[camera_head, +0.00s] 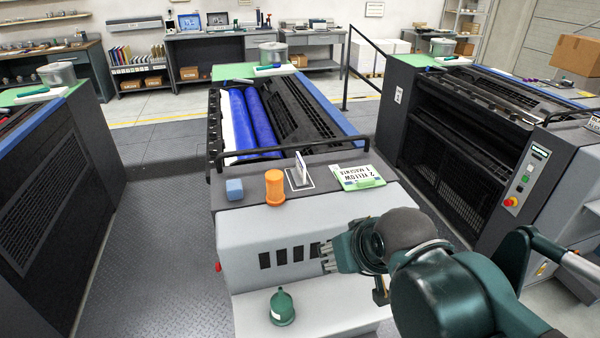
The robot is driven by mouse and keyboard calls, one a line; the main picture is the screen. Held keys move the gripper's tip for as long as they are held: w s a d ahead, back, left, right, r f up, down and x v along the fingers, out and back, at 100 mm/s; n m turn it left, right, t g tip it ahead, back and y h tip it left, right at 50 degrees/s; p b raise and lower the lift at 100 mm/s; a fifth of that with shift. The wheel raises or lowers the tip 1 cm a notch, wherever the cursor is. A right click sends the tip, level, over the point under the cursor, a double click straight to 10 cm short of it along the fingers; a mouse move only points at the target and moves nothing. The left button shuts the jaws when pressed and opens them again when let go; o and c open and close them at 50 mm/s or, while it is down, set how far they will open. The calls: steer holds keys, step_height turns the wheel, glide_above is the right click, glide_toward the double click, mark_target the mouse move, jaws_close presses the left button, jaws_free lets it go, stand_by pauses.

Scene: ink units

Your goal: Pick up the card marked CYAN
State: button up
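No card with a readable CYAN marking shows. A white card-like piece (301,167) stands nearly edge-on on a small dark, white-edged plate (296,187) on top of the grey unit, and any marking on it is not readable. To its right, a white printed sheet (359,173) reads "1 MAGENTA" and "2 YELLOW" and lies on a green piece. My gripper (327,258) is low in front of the unit's front face, below and apart from these. Its fingers point left; they are too small and overlapped to tell whether they are open.
An orange container (274,187) and a blue block (234,189) stand left of the upright piece. A black rail (290,148) runs behind. Similar machines flank left and right, with open floor at left.

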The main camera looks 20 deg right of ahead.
steer(key=o, duration=1.2)
steer(key=shift+o, duration=0.2)
